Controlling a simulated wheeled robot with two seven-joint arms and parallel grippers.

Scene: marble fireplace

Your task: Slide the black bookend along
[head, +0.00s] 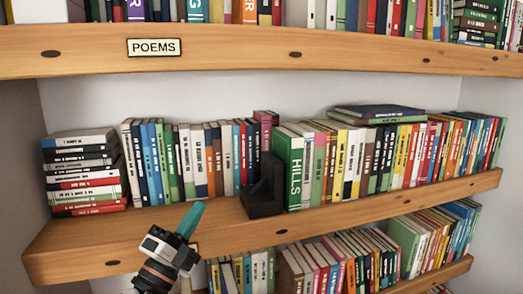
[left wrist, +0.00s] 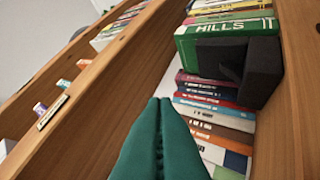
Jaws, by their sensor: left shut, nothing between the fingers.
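The black bookend (head: 263,190) stands on the middle shelf, between a row of upright books on its left and the green HILLS book (head: 294,165) on its right. In the left wrist view the bookend (left wrist: 250,68) shows at the upper right, in front of the green book (left wrist: 225,38). My left gripper (head: 190,219) has teal fingers and is at the front of the middle shelf, to the left of the bookend and apart from it. In the left wrist view its fingers (left wrist: 160,106) are together with nothing between them. My right gripper is not in view.
The middle shelf (head: 165,238) has a bare strip along its front. A stack of lying books (head: 85,175) is at its left end. The shelf labelled POEMS (head: 240,55) runs above, and a lower shelf (head: 425,275) holds more books.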

